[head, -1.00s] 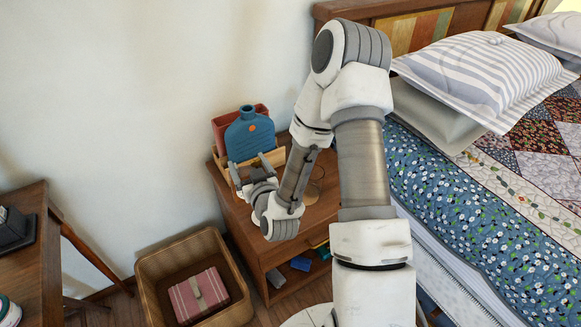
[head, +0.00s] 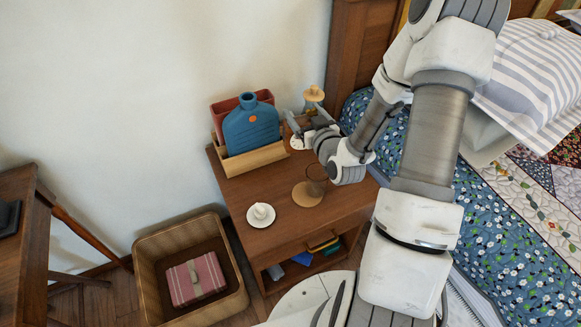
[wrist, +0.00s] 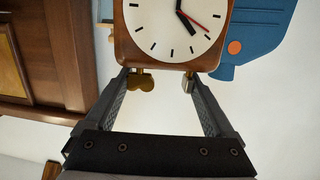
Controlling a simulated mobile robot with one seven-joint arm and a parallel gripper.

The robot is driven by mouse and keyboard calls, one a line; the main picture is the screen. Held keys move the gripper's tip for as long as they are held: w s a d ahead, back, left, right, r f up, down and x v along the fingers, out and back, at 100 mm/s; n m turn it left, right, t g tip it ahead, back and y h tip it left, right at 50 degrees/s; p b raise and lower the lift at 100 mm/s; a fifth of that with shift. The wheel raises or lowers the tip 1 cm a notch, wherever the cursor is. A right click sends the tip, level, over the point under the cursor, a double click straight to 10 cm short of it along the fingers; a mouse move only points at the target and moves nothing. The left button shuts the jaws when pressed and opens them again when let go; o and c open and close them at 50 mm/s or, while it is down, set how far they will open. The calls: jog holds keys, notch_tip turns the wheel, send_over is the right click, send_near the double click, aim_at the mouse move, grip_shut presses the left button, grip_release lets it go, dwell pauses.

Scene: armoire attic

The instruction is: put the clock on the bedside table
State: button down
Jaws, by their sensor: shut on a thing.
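The clock (wrist: 172,28) has a wooden case, a white dial, dark hands and a red hand. It fills the top middle of the wrist view. In the head view my gripper (head: 300,130) is over the back right of the bedside table (head: 338,206), right of the blue bottle. The clock is hard to make out there, and I cannot tell whether it touches the tabletop.
A blue bottle (head: 250,128) stands in a wooden holder (head: 255,160). A white saucer with a small object (head: 261,213) and a round brown stand (head: 307,194) occupy the tabletop. A yellowish-topped object (head: 313,94) is behind my gripper. The bed (head: 500,230) is right; a basket (head: 150,265) is left.

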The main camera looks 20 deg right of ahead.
jog(key=s+d+n+y, duration=0.2)
jog(key=s+d+y, duration=0.1)
jog(key=s+d, duration=1.55)
jog(key=w+a+f+b, duration=0.5)
jog(key=w+f, duration=0.6)
jog(key=shift+a+f+b, duration=0.3)
jog(key=shift+f+b, duration=0.1)
jog(key=shift+f, duration=0.2)
grip_release()
